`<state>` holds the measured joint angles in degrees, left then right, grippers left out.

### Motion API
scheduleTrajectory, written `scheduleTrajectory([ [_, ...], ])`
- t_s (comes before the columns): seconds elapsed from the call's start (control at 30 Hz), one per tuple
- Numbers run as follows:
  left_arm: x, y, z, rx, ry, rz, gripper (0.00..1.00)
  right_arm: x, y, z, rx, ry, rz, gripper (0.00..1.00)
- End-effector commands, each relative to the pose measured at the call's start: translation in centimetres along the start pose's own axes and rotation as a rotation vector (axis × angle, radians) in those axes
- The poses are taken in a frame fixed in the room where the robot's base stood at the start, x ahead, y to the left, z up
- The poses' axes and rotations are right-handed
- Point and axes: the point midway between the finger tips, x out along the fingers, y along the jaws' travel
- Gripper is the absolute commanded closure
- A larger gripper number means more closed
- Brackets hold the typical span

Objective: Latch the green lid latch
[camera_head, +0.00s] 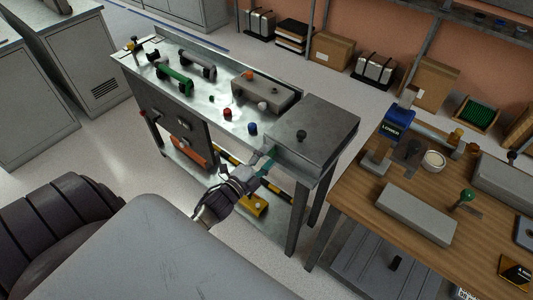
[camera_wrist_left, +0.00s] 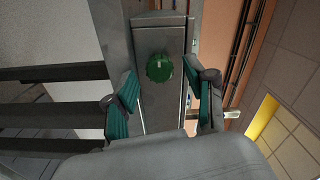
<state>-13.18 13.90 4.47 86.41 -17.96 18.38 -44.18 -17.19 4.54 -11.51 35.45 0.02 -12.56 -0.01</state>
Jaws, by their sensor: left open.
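The green lid latch (camera_wrist_left: 160,67) is a round ridged knob with a small white mark near its top, on a grey metal face, in the left wrist view. My left gripper (camera_wrist_left: 160,88) is open, its green-padded fingers on either side of the latch, and I see no contact with it. In the head view the left gripper (camera_head: 268,162) is at the front side of the grey lidded box (camera_head: 315,120) at the bench's right end. The latch is not distinguishable there. My right gripper does not show.
The metal bench (camera_head: 205,97) carries green and grey handles, a grey block (camera_head: 262,92) and red and blue knobs.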

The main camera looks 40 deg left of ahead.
Motion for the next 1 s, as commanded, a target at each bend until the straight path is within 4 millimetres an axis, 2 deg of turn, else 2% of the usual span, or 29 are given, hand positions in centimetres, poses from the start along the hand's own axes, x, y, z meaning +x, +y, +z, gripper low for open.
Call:
scheduleTrajectory([
  [0.17,-2.4,0.1,0.0,-0.001,-0.002,0.004,0.45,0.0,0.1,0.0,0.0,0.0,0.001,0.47],
  [0.4,-7.7,0.1,0.0,0.0,-0.002,0.004,0.45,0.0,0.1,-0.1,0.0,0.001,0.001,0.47],
  [0.6,-10.7,0.1,0.0,-0.001,-0.001,0.002,0.45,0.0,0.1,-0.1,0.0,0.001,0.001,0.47],
  [0.77,-11.8,0.1,0.0,0.0,0.0,0.001,0.45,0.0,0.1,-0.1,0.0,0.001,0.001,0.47],
  [1.0,-11.8,0.0,0.0,0.0,0.0,0.001,0.45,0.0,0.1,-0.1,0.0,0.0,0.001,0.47],
])
